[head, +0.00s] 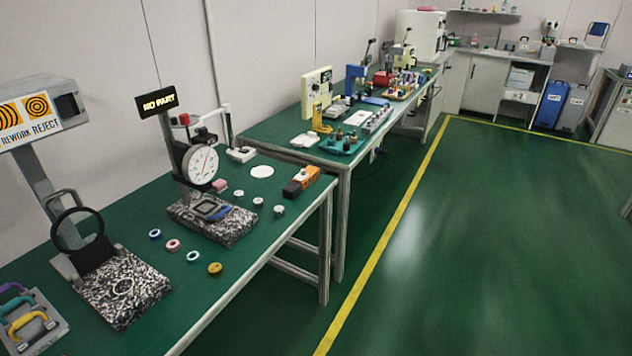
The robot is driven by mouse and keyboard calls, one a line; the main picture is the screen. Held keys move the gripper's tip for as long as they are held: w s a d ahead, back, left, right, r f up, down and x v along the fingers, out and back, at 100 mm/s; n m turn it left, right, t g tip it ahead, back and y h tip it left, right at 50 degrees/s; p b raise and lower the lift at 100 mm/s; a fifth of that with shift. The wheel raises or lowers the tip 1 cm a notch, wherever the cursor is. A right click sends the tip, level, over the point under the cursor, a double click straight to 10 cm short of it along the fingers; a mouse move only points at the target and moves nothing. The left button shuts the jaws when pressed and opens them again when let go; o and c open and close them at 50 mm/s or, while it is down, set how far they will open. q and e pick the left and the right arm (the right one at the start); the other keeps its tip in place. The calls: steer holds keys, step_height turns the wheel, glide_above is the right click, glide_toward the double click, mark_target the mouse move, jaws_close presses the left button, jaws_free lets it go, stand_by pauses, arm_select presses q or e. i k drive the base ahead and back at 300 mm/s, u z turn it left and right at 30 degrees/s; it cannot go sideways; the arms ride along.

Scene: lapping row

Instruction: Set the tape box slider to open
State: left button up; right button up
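No object here is plainly marked as the tape box. A small orange and black box (301,181) lies near the right end of the near green bench (125,200), but I cannot tell whether it is the tape box. No slider or slider setting can be made out on it at this distance. Neither of my grippers is in view.
A dial gauge (200,165) on a speckled base stands on the near bench under a "NO PART" sign (158,101). Several small rings lie around it. A second bench (270,130) stands beyond. The green floor (480,230) right of the yellow line (390,230) is clear.

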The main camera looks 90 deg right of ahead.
mark_target(300, 176)
steer(key=z, duration=0.8)
steer(key=i, duration=0.25)
steer(key=z, duration=1.7)
